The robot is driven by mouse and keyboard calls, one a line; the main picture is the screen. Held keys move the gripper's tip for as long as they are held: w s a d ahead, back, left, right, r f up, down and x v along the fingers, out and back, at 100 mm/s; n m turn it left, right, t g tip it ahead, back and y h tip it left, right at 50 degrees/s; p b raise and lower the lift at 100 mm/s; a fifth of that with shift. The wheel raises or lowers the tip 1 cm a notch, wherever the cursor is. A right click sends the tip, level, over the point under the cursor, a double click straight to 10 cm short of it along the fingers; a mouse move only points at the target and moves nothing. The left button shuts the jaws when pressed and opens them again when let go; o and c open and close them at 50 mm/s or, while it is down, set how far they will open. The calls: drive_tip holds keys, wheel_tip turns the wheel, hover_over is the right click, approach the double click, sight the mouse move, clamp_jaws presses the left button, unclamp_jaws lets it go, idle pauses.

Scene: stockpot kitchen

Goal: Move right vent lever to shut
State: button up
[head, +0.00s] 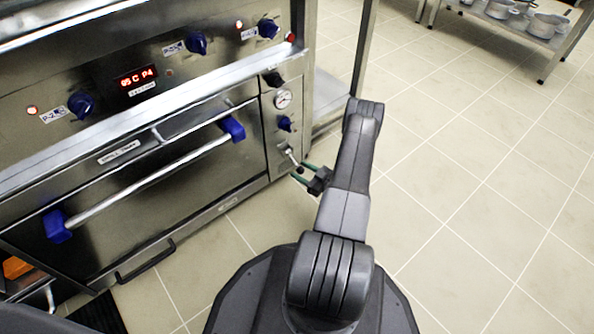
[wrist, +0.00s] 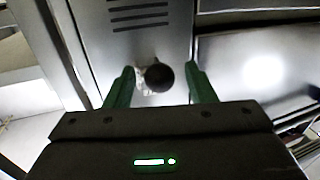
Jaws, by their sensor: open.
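The vent lever (head: 291,157) sticks out of the narrow steel panel at the right end of the oven front, low down. Its shaft is silver and tilts downward to the right, ending in a dark ball knob. In the wrist view the black ball knob (wrist: 158,77) lies between my green fingertips, with gaps visible on both sides. My gripper (head: 303,172) is open in front of the lever; it also shows in the wrist view (wrist: 160,72). The lever's marking is too small to read.
Above the lever on the same panel are a blue knob (head: 285,123) and a round gauge (head: 283,99). The oven door handle (head: 150,180) with blue ends runs to the left. The tiled floor (head: 470,200) at right is clear; a pot shelf (head: 515,20) stands far back.

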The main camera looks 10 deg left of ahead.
sight(295, 162)
drive_tip(key=shift+x, duration=1.35)
clamp_jaws()
drive_tip(key=shift+r, duration=0.1)
